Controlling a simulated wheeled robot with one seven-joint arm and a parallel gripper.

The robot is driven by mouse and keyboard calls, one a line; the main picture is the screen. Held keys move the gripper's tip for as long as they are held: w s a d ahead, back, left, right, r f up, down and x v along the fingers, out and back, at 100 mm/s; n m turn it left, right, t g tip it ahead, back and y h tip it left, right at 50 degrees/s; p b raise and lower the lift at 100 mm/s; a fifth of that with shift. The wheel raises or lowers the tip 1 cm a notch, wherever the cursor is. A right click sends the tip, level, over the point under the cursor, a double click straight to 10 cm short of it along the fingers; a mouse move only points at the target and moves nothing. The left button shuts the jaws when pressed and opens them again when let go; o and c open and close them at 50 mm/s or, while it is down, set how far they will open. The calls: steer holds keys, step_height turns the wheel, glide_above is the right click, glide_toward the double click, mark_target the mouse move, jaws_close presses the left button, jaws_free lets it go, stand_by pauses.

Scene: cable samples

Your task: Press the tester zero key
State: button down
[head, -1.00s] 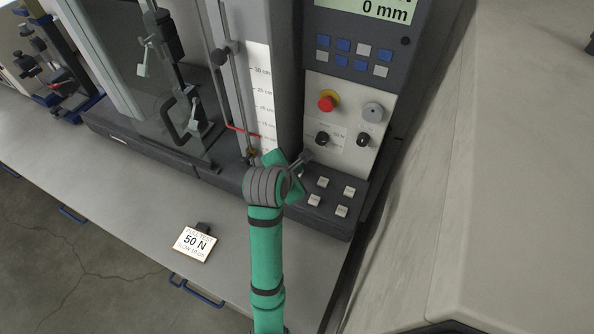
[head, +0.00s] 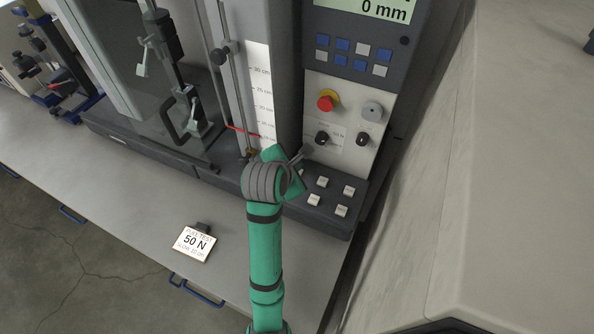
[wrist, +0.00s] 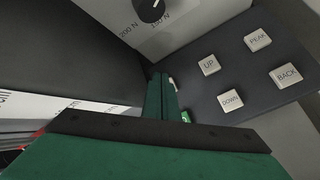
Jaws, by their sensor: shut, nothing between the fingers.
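The tester's key block (head: 331,197) carries pale keys. In the wrist view I read UP (wrist: 209,65), DOWN (wrist: 230,99), PEAK (wrist: 257,40) and BACK (wrist: 285,75). Beside my fingers, slivers of a white key (wrist: 172,83) and a green key (wrist: 186,117) show; my fingers cover most of both, so I cannot read either, and no zero label is visible. My gripper (wrist: 159,77) is shut and empty, its tips over the left end of the key block. I cannot tell whether they touch a key. In the head view my wrist hides that end.
Above the keys are dark knobs (head: 322,138), a red stop button (head: 327,102) and a display (head: 372,8) reading 0 mm. The scale column (head: 258,90) stands left of my gripper. A 50 N card (head: 195,243) lies on the bench (head: 130,205). A pale wall-like surface rises at right.

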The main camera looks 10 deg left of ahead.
steer(key=shift+w+r, duration=0.15)
steer(key=shift+r, duration=2.75)
steer(key=shift+a, duration=0.15)
steer(key=shift+d, duration=0.25)
steer(key=shift+a, duration=0.1)
